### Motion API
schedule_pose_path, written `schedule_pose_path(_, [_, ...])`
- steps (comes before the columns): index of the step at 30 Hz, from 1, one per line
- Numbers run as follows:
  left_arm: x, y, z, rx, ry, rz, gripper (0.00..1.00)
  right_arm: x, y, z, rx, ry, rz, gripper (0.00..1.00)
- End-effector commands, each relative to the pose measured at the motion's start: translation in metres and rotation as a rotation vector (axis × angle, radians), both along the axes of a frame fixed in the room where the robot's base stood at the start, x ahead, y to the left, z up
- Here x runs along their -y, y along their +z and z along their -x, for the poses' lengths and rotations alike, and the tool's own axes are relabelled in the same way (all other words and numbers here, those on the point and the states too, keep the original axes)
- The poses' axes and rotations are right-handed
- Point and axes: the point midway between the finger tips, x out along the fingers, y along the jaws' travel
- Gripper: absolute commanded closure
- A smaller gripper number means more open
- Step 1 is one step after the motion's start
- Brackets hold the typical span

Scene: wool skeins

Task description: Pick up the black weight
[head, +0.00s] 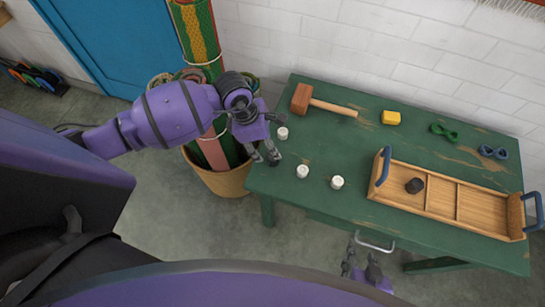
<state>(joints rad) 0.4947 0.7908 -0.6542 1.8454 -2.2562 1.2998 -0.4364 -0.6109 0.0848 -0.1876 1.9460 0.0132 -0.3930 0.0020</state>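The black weight (415,185) is a small dark round piece in the left compartment of the wooden tray (452,216) on the green table. My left gripper (264,157) is at the table's left edge, fingers apart and empty, well to the left of the weight. My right gripper (360,262) is low in the picture in front of the table's front edge, its fingers apart with nothing seen between them. It is below and left of the weight.
Several white pieces (302,171) stand on the table's left part. A mallet (322,103), yellow block (391,117), green skein (444,132) and blue skein (493,152) lie along the back. The tray has raised blue handles (382,166). A drawer handle (375,244) juts from the front.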

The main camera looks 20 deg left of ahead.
Motion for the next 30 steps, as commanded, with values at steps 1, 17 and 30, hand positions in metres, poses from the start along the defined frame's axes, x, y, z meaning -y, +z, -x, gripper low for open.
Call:
schedule_pose_path(1, [0.002,-0.006,0.000,-0.001,0.002,0.001,0.55,0.000,0.001,-0.001,0.002,-0.001,-0.001,0.60])
schedule_pose_path(17, [0.015,-0.055,-0.004,0.000,0.002,0.005,0.55,0.000,0.007,-0.010,0.018,0.009,0.003,0.60])
schedule_pose_path(30, [0.015,-0.055,-0.004,0.000,0.002,0.005,0.98,0.001,0.006,-0.009,0.015,0.011,0.005,0.60])
